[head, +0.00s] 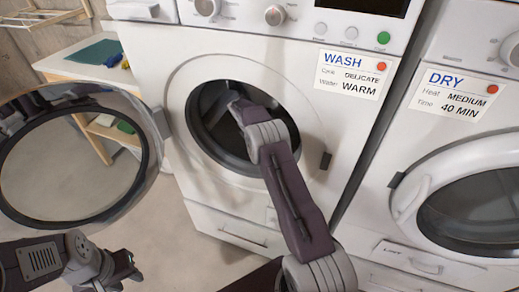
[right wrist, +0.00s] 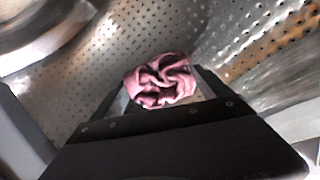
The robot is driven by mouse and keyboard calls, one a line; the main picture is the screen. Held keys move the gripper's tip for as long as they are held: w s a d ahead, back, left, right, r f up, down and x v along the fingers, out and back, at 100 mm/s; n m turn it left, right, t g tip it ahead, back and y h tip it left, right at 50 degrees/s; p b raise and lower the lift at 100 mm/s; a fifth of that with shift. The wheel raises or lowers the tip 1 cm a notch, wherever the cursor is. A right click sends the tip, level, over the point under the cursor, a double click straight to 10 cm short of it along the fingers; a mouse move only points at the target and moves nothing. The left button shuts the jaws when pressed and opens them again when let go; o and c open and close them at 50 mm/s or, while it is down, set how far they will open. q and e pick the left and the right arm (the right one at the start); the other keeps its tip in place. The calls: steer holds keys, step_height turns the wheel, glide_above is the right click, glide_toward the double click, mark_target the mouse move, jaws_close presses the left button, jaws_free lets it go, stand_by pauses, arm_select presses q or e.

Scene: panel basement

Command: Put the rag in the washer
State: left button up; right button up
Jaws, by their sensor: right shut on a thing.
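The washer (head: 180,140), marked WASH, stands in the middle of the head view with its round door (head: 150,185) swung wide open to the left. My right arm reaches through its opening, and the gripper end is hidden inside in that view. In the right wrist view my right gripper (right wrist: 160,92) is shut on the crumpled pink rag (right wrist: 162,78). The perforated metal drum (right wrist: 150,30) surrounds them. I cannot tell whether the rag touches the drum wall. My left gripper (head: 128,272) is low at the left, below the open door; its jaws are unclear.
A dryer (head: 400,130), marked DRY, stands to the right with its door shut. A shelf table (head: 75,70) with a green cloth (head: 95,52) is behind the open washer door. Bare floor (head: 185,250) shows in front of the washer at the left.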

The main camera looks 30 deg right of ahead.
steer(key=shift+w+d+f, duration=0.2)
steer(key=shift+d+f, duration=0.05)
steer(key=shift+d, duration=0.1)
steer(key=shift+f+b, duration=0.55)
steer(key=shift+f, duration=1.45)
steer(key=shift+f, duration=0.1)
steer(key=o, duration=1.3)
steer(key=shift+a, duration=0.1)
steer(key=shift+c, duration=0.2)
steer(key=p+v, duration=0.1)
steer(key=v, duration=0.6)
steer(key=shift+r+p, duration=0.3)
steer(key=shift+p, duration=0.05)
steer(key=shift+a, duration=0.1)
